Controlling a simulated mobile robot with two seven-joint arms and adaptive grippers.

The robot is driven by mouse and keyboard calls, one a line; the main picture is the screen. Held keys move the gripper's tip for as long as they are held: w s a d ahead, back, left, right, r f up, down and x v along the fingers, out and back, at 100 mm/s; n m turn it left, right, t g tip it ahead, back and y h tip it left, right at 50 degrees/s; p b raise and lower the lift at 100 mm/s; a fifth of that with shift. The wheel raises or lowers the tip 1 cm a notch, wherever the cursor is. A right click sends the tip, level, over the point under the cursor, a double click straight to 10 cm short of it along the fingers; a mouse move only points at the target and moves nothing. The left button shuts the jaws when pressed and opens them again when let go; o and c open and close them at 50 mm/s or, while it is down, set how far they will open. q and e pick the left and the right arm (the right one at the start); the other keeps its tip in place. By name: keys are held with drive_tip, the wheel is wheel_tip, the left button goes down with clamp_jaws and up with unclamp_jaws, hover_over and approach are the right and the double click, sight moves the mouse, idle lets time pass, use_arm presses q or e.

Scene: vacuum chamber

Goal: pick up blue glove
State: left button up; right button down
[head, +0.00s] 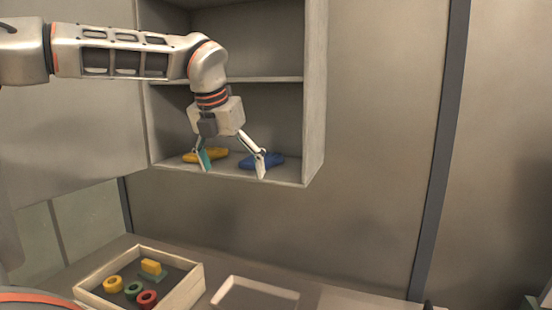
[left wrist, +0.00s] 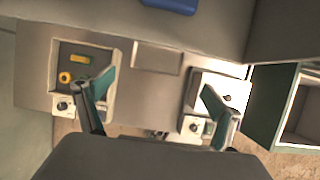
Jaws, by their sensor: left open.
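The blue glove (head: 275,160) lies on the bottom shelf of the open wall cabinet, toward its right side. A yellow glove-like item (head: 218,154) lies to its left on the same shelf. My left gripper (head: 233,164) is open and empty in front of that shelf. Its right finger overlaps the blue glove in the head view and its left finger overlaps the yellow item; I cannot tell whether they touch. In the left wrist view a blue piece, likely the glove (left wrist: 170,4), is cut off at the top edge, beyond the open fingers (left wrist: 160,95). My right gripper is not in view.
The cabinet's right wall (head: 315,95) and middle shelf (head: 255,79) bound the space around the gripper. Below, a wooden tray (head: 186,290) holds yellow, green and red rings and a yellow block (head: 151,267). A shallow empty tray (head: 256,294) stands beside it.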

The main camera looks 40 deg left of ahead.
sight(254, 171)
use_arm(q)
drive_tip(key=w, duration=0.2)
drive_tip(key=w+a+p, duration=0.1)
drive_tip(key=w, duration=0.1)
drive_tip(key=w+a+p, duration=0.1)
drive_tip(key=shift+w, duration=0.4)
drive_tip(key=shift+w+a, duration=0.15)
drive_tip(key=shift+w, duration=0.4)
drive_tip(key=w+p, duration=0.1)
drive_tip(key=w, duration=0.1)
drive_tip(key=w+a, duration=0.1)
drive_tip(key=w, duration=0.1)
drive_tip(key=shift+a+p, duration=0.1)
drive_tip(key=shift+p, duration=0.3)
drive_tip(key=shift+w+a+f, duration=0.1)
drive_tip(key=shift+w+f, duration=0.1)
drive_tip(key=shift+w, duration=0.05)
drive_tip(key=shift+f, duration=0.4)
drive_tip(key=c, duration=1.1)
drive_tip(key=shift+c, duration=0.4)
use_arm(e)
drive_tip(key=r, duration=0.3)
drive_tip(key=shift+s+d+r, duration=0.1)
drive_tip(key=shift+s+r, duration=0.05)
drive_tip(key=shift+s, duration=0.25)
